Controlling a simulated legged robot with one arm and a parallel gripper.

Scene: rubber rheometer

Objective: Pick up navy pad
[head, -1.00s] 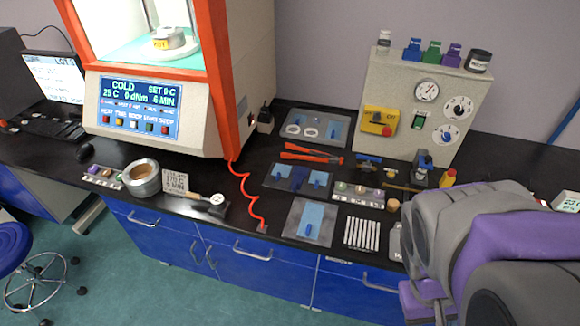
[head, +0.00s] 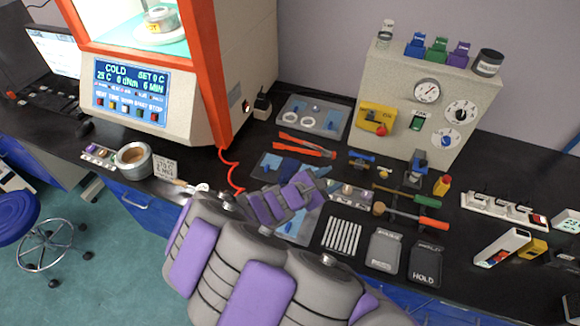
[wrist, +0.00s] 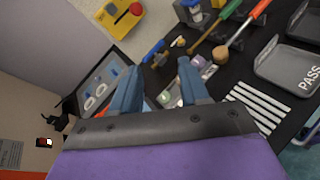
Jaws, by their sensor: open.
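My arm covers most of this tray, so only part of the pad shows. My gripper (head: 312,181) is over the tray's right side, and its fingers are hard to make out there. In the wrist view my gripper (wrist: 158,78) has two blue-grey fingers spread apart with nothing between them. The navy pad cannot be made out in the wrist view.
Red-handled tongs (head: 305,148) lie behind the tray, and a tray with white rings (head: 312,118) is farther back. The grey control box (head: 430,90) stands at the back right.

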